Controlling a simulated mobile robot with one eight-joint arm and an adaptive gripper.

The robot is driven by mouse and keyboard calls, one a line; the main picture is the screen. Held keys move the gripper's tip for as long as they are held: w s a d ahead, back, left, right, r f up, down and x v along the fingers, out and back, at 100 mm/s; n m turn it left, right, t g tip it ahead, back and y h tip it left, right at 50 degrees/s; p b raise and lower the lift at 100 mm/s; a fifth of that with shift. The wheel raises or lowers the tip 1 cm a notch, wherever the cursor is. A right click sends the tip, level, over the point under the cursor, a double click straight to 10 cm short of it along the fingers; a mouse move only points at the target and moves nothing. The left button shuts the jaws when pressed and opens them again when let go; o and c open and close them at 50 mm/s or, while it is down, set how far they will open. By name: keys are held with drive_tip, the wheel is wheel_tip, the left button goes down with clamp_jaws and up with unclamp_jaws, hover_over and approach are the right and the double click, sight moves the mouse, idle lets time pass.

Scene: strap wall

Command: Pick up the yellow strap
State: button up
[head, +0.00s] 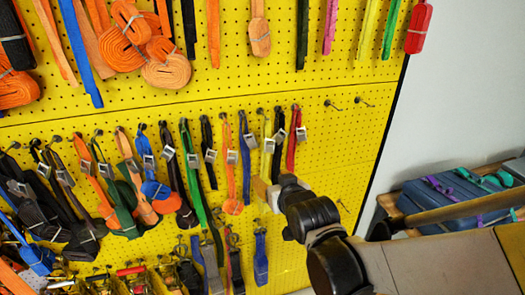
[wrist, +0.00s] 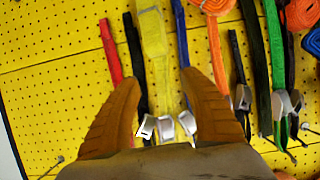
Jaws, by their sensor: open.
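The yellow strap (head: 266,160) hangs on the yellow pegboard in the lower row, between a blue strap and a black strap. In the wrist view the yellow strap (wrist: 152,32) runs down the middle, between my two fingers. My gripper (wrist: 160,82) is open, with one orange-brown finger on each side of the strap. I cannot tell how deep the fingers reach around it. In the head view my gripper (head: 264,188) is at the strap's lower part, which it partly hides. Silver buckles (wrist: 167,127) show near my palm.
In the wrist view a black strap (wrist: 135,55) and a red strap (wrist: 110,52) hang close on the left, and a blue strap (wrist: 181,42) close on the right. Two empty hooks (head: 345,103) are at the board's right. A blue case (head: 440,195) lies at the right.

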sight(265, 173)
drive_tip(key=b+x, duration=0.1)
drive_tip(key=x, duration=0.5)
drive_tip(key=shift+r, duration=0.1)
drive_tip(key=shift+c, duration=0.5)
drive_tip(key=shift+s, duration=0.1)
clamp_jaws()
